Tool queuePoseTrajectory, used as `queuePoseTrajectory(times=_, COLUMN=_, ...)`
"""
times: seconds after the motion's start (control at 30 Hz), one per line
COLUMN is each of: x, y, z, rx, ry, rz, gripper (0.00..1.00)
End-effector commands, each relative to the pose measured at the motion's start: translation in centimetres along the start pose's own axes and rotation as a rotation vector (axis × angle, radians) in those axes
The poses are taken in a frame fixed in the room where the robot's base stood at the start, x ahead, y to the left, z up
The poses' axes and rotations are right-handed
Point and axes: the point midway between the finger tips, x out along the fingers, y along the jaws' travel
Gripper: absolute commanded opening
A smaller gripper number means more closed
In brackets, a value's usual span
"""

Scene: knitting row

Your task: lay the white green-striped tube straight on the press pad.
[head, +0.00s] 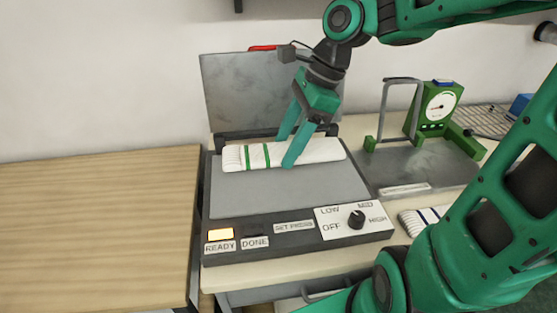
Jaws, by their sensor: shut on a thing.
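The white tube with green stripes (235,158) is at the back part of the grey press pad (270,197), lying roughly along the pad's width. Its striped end points left. My gripper (289,153) comes down from above and is shut on the tube near its middle, one finger in front and one behind. Whether the tube touches the pad or is held just over it, I cannot tell. The press lid (250,92) stands open behind the pad.
The press's front panel (300,232) has a dial and a lit yellow READY lamp (220,234). A green gauge device (433,110) with a metal frame stands at right. Another white tube with dark stripes (420,219) lies right of the panel. The wooden table (95,225) at left is clear.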

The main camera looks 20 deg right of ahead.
Motion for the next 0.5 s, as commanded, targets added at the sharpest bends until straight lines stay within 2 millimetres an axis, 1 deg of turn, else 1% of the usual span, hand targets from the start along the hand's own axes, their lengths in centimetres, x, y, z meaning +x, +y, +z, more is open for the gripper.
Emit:
queuePoseTrajectory(times=0.07, x=0.3, y=-0.7, z=-0.3, rx=0.005, ry=0.000, rz=0.002, gripper=0.33)
queuePoseTrajectory(times=0.17, x=1.0, y=-2.1, z=-0.9, rx=0.006, ry=0.000, rz=0.003, gripper=0.33)
queuePoseTrajectory(times=0.5, x=4.1, y=-8.2, z=-3.1, rx=0.006, ry=-0.001, rz=0.002, gripper=0.33)
